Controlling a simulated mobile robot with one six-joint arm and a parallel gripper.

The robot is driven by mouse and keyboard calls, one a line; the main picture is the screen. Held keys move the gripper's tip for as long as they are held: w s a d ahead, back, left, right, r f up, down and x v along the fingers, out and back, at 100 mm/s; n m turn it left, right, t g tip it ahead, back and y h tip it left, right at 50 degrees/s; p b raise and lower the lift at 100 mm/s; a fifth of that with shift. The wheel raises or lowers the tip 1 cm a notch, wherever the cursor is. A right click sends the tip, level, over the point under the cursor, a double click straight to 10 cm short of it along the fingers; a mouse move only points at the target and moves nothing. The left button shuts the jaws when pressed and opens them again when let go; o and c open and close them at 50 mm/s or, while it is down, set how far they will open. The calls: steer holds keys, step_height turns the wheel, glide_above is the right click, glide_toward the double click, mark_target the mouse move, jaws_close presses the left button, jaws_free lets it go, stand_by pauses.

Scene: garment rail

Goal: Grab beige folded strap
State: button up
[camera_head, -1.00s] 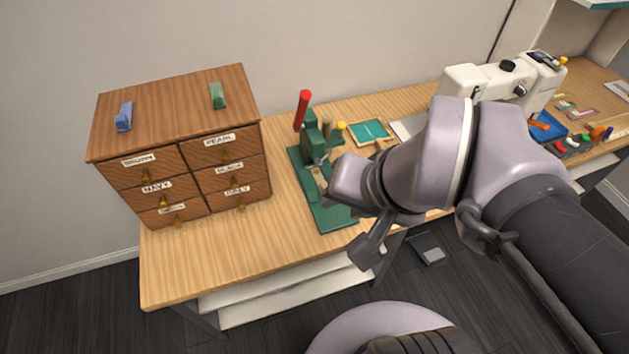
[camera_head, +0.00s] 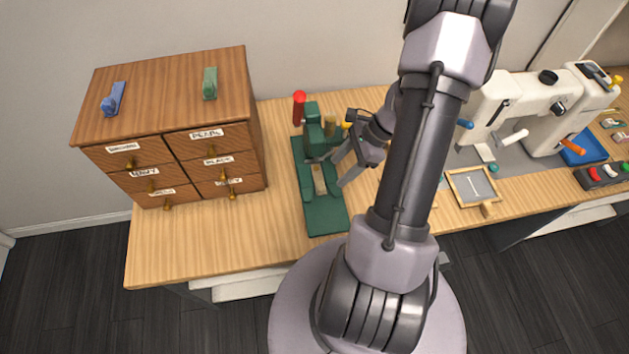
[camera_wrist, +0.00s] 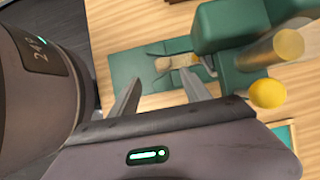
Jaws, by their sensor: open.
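The beige folded strap (camera_head: 319,179) lies on the base of the green press (camera_head: 326,217). In the wrist view the strap (camera_wrist: 176,62) shows as a small tan piece on the green base, partly covered by dark green parts. My gripper (camera_head: 341,172) is just right of the strap in the head view, apart from it. In the wrist view its two fingers (camera_wrist: 159,78) are spread with nothing between them, and the strap lies beyond the fingertips.
The press head (camera_wrist: 228,35), with a yellow knob (camera_wrist: 268,93), stands close to my right finger in the wrist view. A wooden drawer cabinet (camera_head: 168,90) stands left of the press. A white sewing machine (camera_head: 500,100) and a framed board (camera_head: 472,186) are at right.

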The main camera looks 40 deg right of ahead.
mark_target(322, 185)
steer(key=b+x, duration=0.1)
steer(key=x, duration=0.2)
steer(key=b+x, duration=0.1)
steer(key=x, duration=0.2)
steer(key=b+x, duration=0.1)
steer(key=x, duration=0.2)
steer(key=shift+w+d+b, duration=0.1)
steer(key=shift+w+b, duration=0.15)
steer(key=shift+b, duration=0.05)
steer(key=shift+r, duration=0.15)
steer(key=shift+c, duration=0.5)
jaws_close()
steer(key=shift+r, duration=0.15)
